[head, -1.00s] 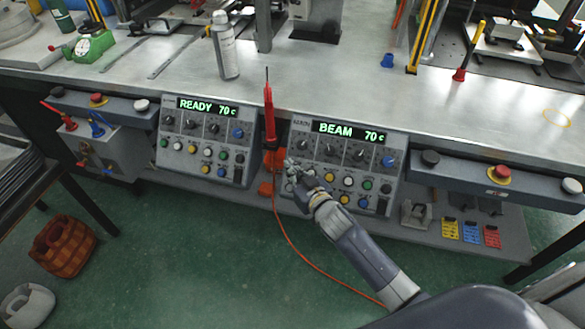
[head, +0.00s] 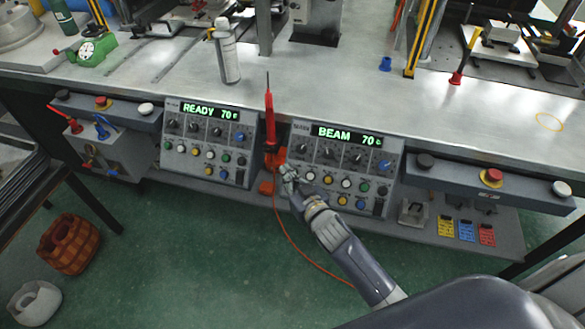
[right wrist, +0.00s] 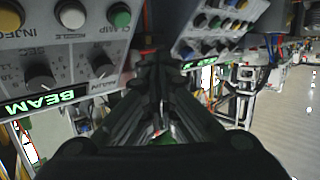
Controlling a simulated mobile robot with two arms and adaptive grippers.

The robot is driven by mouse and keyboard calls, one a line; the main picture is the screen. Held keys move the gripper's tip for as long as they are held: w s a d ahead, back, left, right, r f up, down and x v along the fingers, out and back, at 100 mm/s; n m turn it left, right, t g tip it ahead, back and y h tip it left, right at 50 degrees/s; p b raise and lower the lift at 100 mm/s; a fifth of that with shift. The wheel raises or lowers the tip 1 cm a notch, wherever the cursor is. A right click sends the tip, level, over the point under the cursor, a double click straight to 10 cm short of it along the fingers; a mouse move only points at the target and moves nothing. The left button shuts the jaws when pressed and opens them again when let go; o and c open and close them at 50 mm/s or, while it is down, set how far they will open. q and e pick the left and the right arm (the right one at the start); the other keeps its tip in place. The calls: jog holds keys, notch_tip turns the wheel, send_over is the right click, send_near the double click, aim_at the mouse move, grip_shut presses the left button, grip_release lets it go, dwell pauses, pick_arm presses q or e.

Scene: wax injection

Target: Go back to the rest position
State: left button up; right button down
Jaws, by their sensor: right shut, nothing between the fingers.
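My right gripper (head: 287,171) is shut and empty. It is in front of the lower left edge of the right control panel (head: 342,165), whose display reads BEAM 70 c. In the right wrist view my fingers (right wrist: 160,62) are closed together, with the knobs and buttons of that panel (right wrist: 75,60) close on the left. The red pen-like tool (head: 270,122) stands upright in the orange holder (head: 268,187) between the two panels, just left of my right gripper. My left gripper is not in the head view.
The left control panel (head: 205,145) reads READY 70 c. A metal bench (head: 330,95) with a spray can (head: 227,52) runs above the panels. An orange cable (head: 297,242) hangs to the floor beside my forearm. A brown basket (head: 70,243) stands lower left. Green floor in front is open.

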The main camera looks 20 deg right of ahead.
jog(key=shift+s, duration=0.15)
dwell(0.6)
jog(key=s+d+f+g, duration=0.1)
jog(key=s+f+g, duration=0.1)
jog(key=s+f, duration=0.6)
jog(key=s+d+f+g+h, duration=0.1)
jog(key=s+f+g, duration=0.3)
jog(key=f, duration=0.8)
jog(key=s+d+f+g, duration=0.1)
jog(key=s+f, duration=0.6)
jog(key=f, duration=0.3)
jog(key=s+d+f+g, duration=0.1)
jog(key=s+f+g, duration=0.2)
jog(key=s, duration=1.2)
jog(key=s+d+f+g+h, duration=0.1)
jog(key=s+f+g, duration=0.3)
jog(key=s+f, duration=0.6)
jog(key=s+d, duration=0.1)
jog(key=s, duration=0.4)
jog(key=shift+s+d+f+n, duration=0.2)
jog(key=shift+s+n, duration=0.05)
jog(key=shift+n, duration=0.05)
